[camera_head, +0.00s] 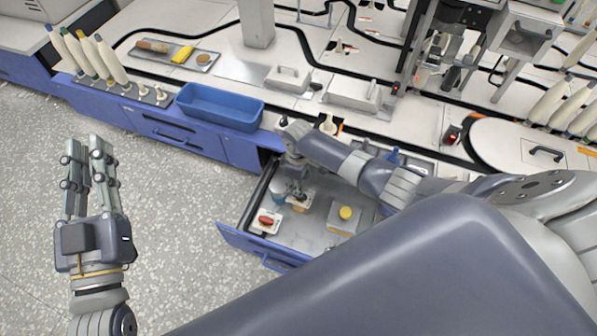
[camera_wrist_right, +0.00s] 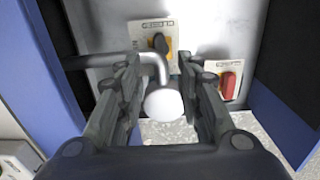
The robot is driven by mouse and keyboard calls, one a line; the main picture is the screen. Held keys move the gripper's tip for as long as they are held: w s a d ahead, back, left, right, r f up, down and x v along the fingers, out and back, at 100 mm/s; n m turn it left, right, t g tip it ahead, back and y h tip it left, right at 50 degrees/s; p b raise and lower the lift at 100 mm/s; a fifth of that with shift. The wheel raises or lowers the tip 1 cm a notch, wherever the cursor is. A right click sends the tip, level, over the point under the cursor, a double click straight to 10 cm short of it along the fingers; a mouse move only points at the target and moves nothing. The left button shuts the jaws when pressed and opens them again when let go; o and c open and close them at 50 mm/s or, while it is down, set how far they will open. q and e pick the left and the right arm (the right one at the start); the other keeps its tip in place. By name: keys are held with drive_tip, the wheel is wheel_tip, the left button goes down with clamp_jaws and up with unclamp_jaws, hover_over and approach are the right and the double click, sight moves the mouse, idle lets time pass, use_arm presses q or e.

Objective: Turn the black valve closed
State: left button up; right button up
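The black valve (camera_wrist_right: 159,44) shows in the right wrist view as a black handle over a yellow and white plate, on the grey drawer floor. My right gripper (camera_wrist_right: 162,85) is open, pointing at it, with its fingers apart. A grey bent rod with a white round end (camera_wrist_right: 164,104) shows between the fingers; I cannot tell whether they touch it. In the head view my right gripper (camera_head: 297,189) is over the open drawer and hides much of the black valve's place. My left gripper (camera_head: 87,148) is open and empty above the floor at the left.
The blue drawer (camera_head: 232,238) also holds a red valve (camera_head: 266,220) and a yellow knob on a block (camera_head: 345,213). A blue bin (camera_head: 219,107) and a tray of small items (camera_head: 172,54) stand on the counter. The speckled floor at left is clear.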

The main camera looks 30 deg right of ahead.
wheel_tip(320, 180, up, 6)
drive_tip(key=shift+r, duration=0.15)
drive_tip(key=shift+s, duration=0.15)
idle(0.6)
